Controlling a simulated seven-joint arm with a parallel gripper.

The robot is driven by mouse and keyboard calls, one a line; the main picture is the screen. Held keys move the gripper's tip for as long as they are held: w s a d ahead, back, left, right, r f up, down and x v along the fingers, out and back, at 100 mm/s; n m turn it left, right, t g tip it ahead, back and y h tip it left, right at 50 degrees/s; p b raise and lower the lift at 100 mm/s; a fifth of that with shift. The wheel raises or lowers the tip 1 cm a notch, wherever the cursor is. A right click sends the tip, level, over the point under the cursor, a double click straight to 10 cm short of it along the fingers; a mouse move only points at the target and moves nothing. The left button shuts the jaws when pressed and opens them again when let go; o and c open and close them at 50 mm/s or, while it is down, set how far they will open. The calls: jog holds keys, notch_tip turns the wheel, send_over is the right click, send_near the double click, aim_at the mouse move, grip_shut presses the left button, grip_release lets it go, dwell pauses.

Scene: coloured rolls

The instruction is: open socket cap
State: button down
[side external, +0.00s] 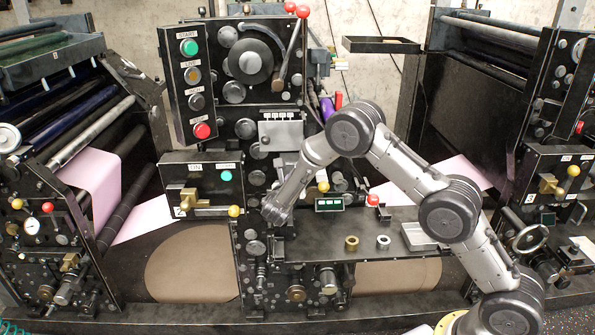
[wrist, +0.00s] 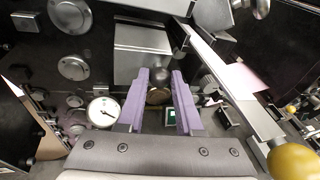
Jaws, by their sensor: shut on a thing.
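In the wrist view, my gripper (wrist: 168,80) has two purple fingers closed on a small rounded grey and brownish piece (wrist: 157,94), which looks like the socket cap. The fingers partly hide it, and I cannot tell how far it is open. A grey metal box (wrist: 142,52) stands just beyond the fingertips. In the side view, my arm reaches in from the lower right over the middle of the machine. The fingers and the cap cannot be made out clearly there.
A yellow ball knob (wrist: 294,161) and a round white gauge (wrist: 103,112) lie near the hand. On the machine's shelf stand a brass ring (side external: 351,243), a silver ring (side external: 383,242) and a grey tray (side external: 418,237). A button panel (side external: 193,87) and red-knobbed levers (side external: 297,42) stick out above.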

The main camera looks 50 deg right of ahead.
jog(key=shift+s+a+f+m+t+h, duration=0.15)
jog(key=shift+f+t+h, duration=0.2)
jog(key=shift+f+h, duration=0.2)
jog(key=shift+s+a+f+m+t+h, duration=0.15)
jog(key=shift+f+t+h, duration=0.2)
jog(key=shift+f+h, duration=0.2)
jog(key=c, duration=0.6)
grip_release()
jog(key=shift+a, duration=0.1)
jog(key=v, duration=1.3)
jog(key=shift+s+a+r, duration=0.1)
jog(key=shift+s+a, duration=0.15)
jog(key=shift+a, duration=0.05)
